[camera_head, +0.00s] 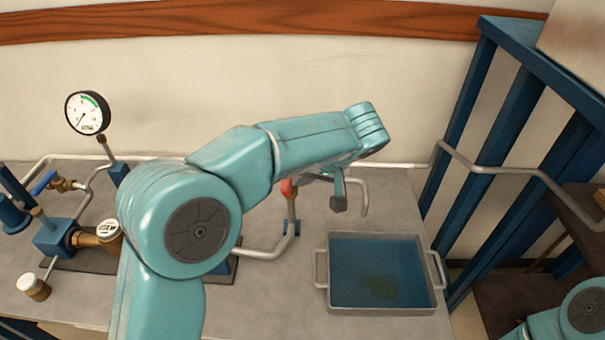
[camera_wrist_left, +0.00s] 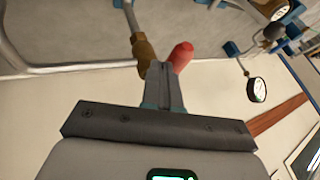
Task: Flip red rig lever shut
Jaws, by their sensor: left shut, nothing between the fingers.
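The red lever (camera_head: 288,188) sits on a pipe at the middle of the bench, partly hidden behind my left arm in the head view. In the left wrist view its rounded red end (camera_wrist_left: 183,54) shows just right of the fingertips, beside a brass valve fitting (camera_wrist_left: 143,50). My left gripper (camera_head: 338,203) is shut and empty, to the right of the lever in the head view. In the left wrist view the closed fingers (camera_wrist_left: 161,75) overlap the lever's lower part; I cannot tell whether they touch it. My right gripper is out of view.
A metal tray of dark liquid (camera_head: 329,290) stands right of centre on the bench. A round gauge (camera_head: 88,112), a blue-handled valve (camera_head: 45,183) and a brass meter (camera_head: 98,238) stand at left. A blue frame (camera_head: 470,110) rises at right.

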